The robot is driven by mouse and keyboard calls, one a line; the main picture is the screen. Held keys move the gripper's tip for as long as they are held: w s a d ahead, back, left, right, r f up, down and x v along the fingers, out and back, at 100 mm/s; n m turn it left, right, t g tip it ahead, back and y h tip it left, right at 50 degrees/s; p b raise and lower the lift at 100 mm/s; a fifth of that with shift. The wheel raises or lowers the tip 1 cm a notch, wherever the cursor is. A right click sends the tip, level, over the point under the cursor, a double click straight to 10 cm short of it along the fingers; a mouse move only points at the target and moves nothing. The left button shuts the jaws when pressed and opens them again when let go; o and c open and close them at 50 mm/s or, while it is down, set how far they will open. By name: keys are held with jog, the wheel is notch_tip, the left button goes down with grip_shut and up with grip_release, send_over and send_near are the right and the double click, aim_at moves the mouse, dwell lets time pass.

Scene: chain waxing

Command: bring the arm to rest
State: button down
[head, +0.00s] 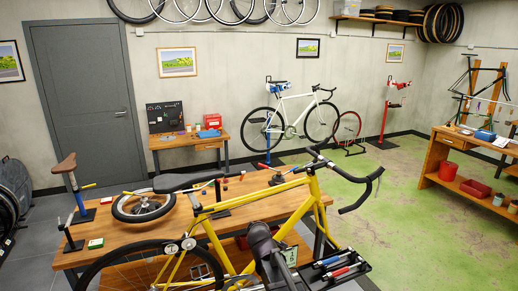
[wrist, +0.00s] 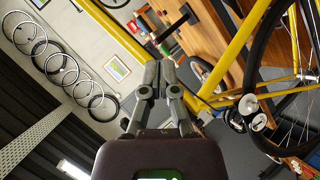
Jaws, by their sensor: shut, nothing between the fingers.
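My gripper (wrist: 159,68) shows in the wrist view with its two grey fingers together and nothing between them. Its camera view is tilted, with the hanging wheels and wall on the left and a yellow bike frame on the right. In the head view a dark part of my arm stands at the bottom centre, in front of the yellow bike (head: 222,255). The fingers cannot be made out there. In the wrist view the yellow frame tube (wrist: 238,48) passes to the right of the fingers; I cannot tell the gap.
A wooden workbench (head: 115,228) behind the yellow bike holds a wheel (head: 143,206), a saddle on a post and small tools. A black tray (head: 352,283) with screwdriver-like tools lies at bottom right. Green floor (head: 420,215) is clear beyond. A white bike (head: 290,113) stands farther back.

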jog(key=s+d+f+m+g+h+b, duration=0.25)
jog(key=s+d+f+m+g, duration=0.4)
jog(key=s+d+f, duration=0.55)
jog(key=s+d+f+m+g+y+b, duration=0.1)
jog(key=s+d+m+g, duration=0.1)
jog(key=s, duration=0.4)
jog(key=s+d+f+m+g+y+b, duration=0.1)
jog(key=s+d+f+m+g, duration=0.1)
jog(key=s, duration=0.5)
jog(key=shift+d+f+m+g+b, duration=0.15)
jog(key=shift+d+m+g+b, duration=0.2)
jog(key=shift+d+m+g, duration=0.65)
